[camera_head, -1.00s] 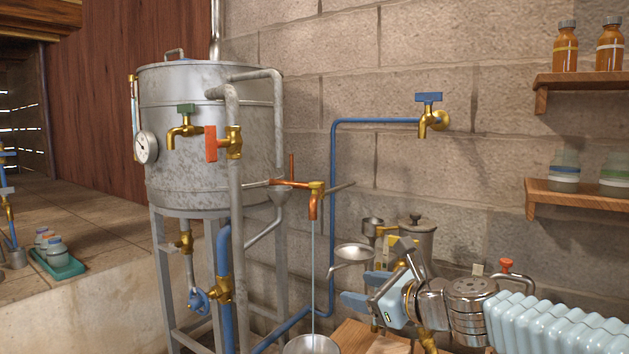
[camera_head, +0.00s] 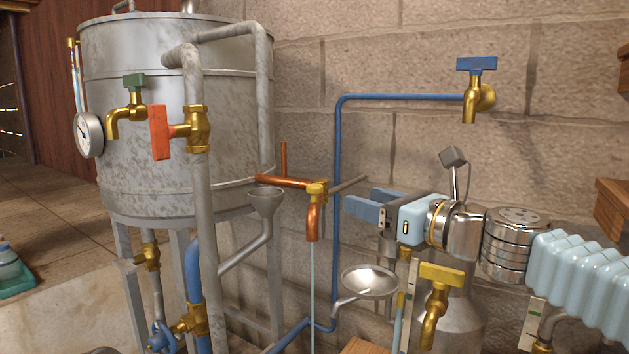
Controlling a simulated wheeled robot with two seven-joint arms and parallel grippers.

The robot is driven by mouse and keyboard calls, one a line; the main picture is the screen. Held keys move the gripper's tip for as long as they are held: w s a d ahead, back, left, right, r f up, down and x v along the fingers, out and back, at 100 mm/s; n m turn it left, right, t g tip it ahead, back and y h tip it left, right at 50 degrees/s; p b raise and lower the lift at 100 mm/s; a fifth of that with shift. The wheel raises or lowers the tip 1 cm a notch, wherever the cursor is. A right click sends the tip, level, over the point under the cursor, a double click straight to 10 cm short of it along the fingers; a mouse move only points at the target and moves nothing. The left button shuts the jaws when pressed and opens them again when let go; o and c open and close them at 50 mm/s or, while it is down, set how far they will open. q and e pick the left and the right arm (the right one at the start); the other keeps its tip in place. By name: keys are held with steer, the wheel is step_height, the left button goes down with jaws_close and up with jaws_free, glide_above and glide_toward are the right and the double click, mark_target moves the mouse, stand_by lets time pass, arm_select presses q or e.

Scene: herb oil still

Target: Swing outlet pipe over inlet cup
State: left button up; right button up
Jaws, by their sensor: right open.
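The copper outlet pipe (camera_head: 313,222) hangs down from a brass joint at the end of a horizontal copper arm. A thin stream falls from its mouth between two metal cups. A grey funnel cup (camera_head: 265,200) is to its left, on a pipe by the still. A shallow silver cup (camera_head: 370,283) is lower and to its right, on a bent tube; I cannot tell which is the inlet cup. My right gripper (camera_head: 362,203) is open, its blue fingers pointing left toward the outlet pipe, with a gap between. It is above the silver cup. My left gripper is out of view.
The large metal still (camera_head: 230,110) with taps and a gauge stands at left. A blue pipe (camera_head: 336,150) runs down the wall behind the outlet pipe. A yellow-handled tap (camera_head: 437,285) and a metal vessel (camera_head: 462,315) are below my right wrist. Wooden shelf edges are at right.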

mark_target(321, 187)
steer(key=p+x, duration=0.1)
steer(key=x, duration=1.2)
steer(key=shift+w+a, duration=0.25)
steer(key=shift+a, duration=0.05)
jaws_close()
